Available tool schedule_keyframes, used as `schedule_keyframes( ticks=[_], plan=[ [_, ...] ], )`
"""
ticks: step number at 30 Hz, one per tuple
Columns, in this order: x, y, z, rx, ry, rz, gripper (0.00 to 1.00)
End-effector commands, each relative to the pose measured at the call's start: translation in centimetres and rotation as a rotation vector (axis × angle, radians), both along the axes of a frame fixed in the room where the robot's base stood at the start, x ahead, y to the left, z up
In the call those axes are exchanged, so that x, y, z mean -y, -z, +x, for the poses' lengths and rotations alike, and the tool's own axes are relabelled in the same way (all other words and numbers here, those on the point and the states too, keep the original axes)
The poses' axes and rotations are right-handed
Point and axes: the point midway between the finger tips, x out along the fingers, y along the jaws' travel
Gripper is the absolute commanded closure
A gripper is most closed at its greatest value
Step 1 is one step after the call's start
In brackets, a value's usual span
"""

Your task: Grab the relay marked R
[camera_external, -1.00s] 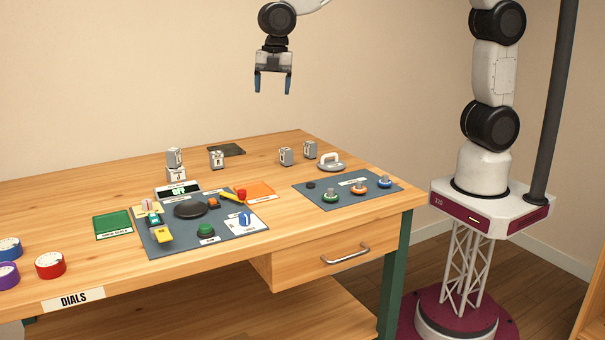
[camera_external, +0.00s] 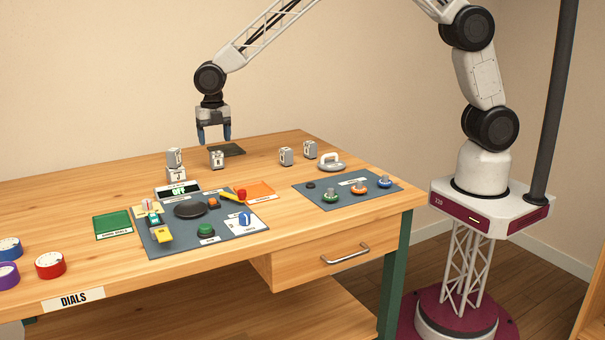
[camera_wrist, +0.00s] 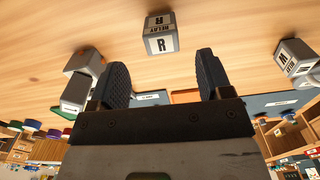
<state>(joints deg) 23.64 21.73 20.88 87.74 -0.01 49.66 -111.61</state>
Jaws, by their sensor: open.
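The relay marked R (camera_wrist: 161,36) is a grey block with white labels, at the top centre of the wrist view, ahead of my fingertips. In the external view the matching block (camera_external: 217,160) stands alone on the table, its lettering too small to read. My gripper (camera_external: 214,139) hangs above and slightly behind it, fingers down. In the wrist view my gripper (camera_wrist: 161,68) is open, and nothing is between its fingers.
The control panel (camera_external: 225,222) is in front. Bare wood surrounds the relay.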

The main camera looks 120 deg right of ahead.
Motion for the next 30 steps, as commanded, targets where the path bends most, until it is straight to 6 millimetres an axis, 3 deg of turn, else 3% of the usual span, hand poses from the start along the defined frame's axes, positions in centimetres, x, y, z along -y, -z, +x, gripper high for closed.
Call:
schedule_keyframes(
  ticks=[12, 22, 30],
  plan=[
    [0.2, 0.3, 0.1, 0.000, -0.006, 0.000, 0.28],
    [0.1, 2.5, 0.1, 0.000, -0.006, 0.000, 0.28],
    [0.1, 2.8, 0.1, 0.000, -0.006, 0.000, 0.28]
  ],
)
